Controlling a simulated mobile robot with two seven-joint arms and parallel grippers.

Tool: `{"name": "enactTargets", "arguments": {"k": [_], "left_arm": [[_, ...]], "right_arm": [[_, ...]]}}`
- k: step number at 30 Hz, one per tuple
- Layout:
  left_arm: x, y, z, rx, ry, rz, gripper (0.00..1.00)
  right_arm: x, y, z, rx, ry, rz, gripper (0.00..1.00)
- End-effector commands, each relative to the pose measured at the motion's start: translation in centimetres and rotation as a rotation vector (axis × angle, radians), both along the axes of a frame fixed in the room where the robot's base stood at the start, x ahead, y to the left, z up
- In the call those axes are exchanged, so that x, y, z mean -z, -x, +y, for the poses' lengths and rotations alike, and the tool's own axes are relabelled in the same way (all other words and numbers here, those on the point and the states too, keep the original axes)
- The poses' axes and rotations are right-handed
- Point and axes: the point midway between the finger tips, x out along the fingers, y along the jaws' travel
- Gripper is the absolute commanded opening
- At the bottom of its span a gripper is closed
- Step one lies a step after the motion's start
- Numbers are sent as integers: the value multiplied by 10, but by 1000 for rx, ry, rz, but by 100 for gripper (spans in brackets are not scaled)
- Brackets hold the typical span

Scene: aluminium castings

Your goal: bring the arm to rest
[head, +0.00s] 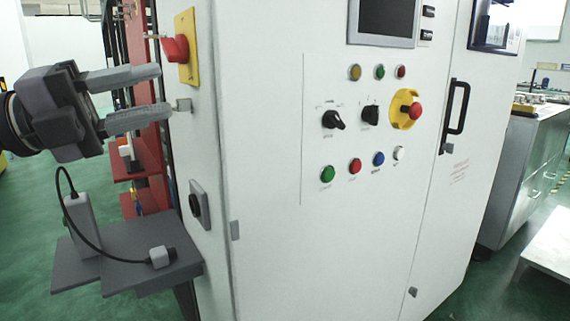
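My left gripper (164,92) comes in from the left at the cabinet's left side. Its two grey fingers are apart, with nothing visible between them. The fingertips are just below a red rotary switch (178,48) on a yellow plate and close to a small metal latch (183,105). I cannot tell whether they touch the cabinet side. My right gripper is out of view.
The white control cabinet (265,180) fills the middle, with buttons, knobs and a red emergency stop (415,111). A grey shelf (125,275) below my gripper bears a cabled grey device (82,225) and plug (160,256).

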Motion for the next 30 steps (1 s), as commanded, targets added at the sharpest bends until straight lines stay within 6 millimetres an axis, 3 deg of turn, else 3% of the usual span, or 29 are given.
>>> {"name": "enactTargets", "arguments": {"k": [7, 17, 24, 30], "left_arm": [[49, -19, -13, 69, 273, 176, 39], [134, -46, -4, -21, 634, 453, 39], [222, -53, 13, -195, 856, 697, 39], [311, -39, 27, -393, 995, 924, 39]], "right_arm": [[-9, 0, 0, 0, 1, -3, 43], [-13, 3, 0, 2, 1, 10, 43], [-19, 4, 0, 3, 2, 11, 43], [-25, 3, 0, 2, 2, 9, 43]]}}
